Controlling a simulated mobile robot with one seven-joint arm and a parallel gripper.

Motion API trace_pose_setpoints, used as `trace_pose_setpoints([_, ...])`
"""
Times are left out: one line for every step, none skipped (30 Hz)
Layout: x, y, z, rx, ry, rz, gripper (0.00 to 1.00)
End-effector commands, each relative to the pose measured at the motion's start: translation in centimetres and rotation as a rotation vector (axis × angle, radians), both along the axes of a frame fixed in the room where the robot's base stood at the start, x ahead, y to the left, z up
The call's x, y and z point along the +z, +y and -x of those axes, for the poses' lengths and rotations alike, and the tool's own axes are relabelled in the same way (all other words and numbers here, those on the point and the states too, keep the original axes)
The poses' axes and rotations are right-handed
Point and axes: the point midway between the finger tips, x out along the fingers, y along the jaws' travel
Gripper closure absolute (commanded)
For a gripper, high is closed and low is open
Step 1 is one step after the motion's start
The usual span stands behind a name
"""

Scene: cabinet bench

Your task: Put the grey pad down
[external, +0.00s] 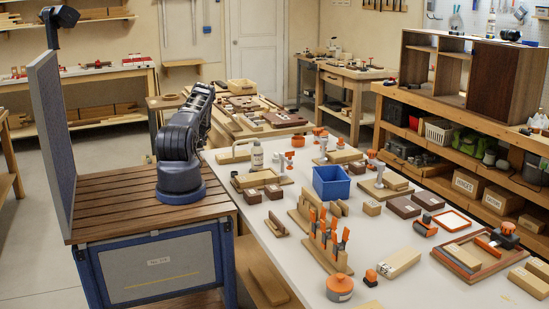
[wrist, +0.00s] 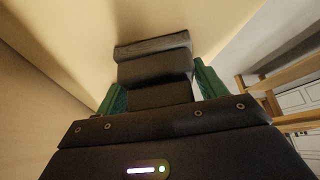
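My gripper (wrist: 156,78) shows in the wrist view with a green finger on each side. Between the fingers is a dark grey, blocky thing with a stepped outline, which looks like the grey pad (wrist: 153,70). The fingers sit close against its sides. It is held up with a plain pale surface behind it, clear of any bench top in that view. In the external view my arm is folded up above its base at the left end of the white bench (external: 388,262). My gripper and the pad cannot be made out there.
A blue bin (external: 331,183) stands mid-bench. An orange-handled tool rack (external: 327,240), a white-labelled jar (external: 257,156), dark blocks (external: 403,207) and a framed tray (external: 470,262) crowd the top. Bare white patches lie between them. A shelved cabinet (external: 470,75) stands behind right.

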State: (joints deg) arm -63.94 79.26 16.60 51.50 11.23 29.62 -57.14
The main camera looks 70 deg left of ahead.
Motion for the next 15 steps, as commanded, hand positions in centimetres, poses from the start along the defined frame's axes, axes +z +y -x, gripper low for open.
trace_pose_setpoints([0.0, 0.0, 0.0, 0.0, 0.0, 0.0, 0.51])
trace_pose_setpoints([0.0, 0.0, 0.0, 0.0, 0.0, 0.0, 0.53])
trace_pose_setpoints([0.0, 0.0, 0.0, 0.0, 0.0, 0.0, 0.57])
trace_pose_setpoints([0.0, 0.0, 0.0, 0.0, 0.0, 0.0, 0.57])
trace_pose_setpoints([0.0, 0.0, 0.0, 0.0, 0.0, 0.0, 0.57])
trace_pose_setpoints([0.0, 0.0, 0.0, 0.0, 0.0, 0.0, 0.57])
trace_pose_setpoints([0.0, 0.0, 0.0, 0.0, 0.0, 0.0, 0.57])
trace_pose_setpoints([0.1, 0.0, 0.0, 0.0, 0.0, 0.0, 0.57])
trace_pose_setpoints([0.1, 0.0, 0.0, 0.0, 0.0, -0.001, 0.57])
trace_pose_setpoints([0.2, 0.0, 0.0, 0.0, 0.0, -0.001, 0.57])
trace_pose_setpoints([0.4, 0.0, 0.0, 0.0, 0.0, -0.001, 0.57])
trace_pose_setpoints([0.6, 0.0, 0.0, 0.0, -0.001, -0.001, 0.57])
trace_pose_setpoints([0.9, 0.1, -0.1, 0.0, -0.001, -0.001, 0.57])
trace_pose_setpoints([1.3, 0.1, -0.1, 0.001, -0.002, -0.003, 0.57])
trace_pose_setpoints([1.9, 0.1, -0.1, 0.001, -0.002, -0.003, 0.57])
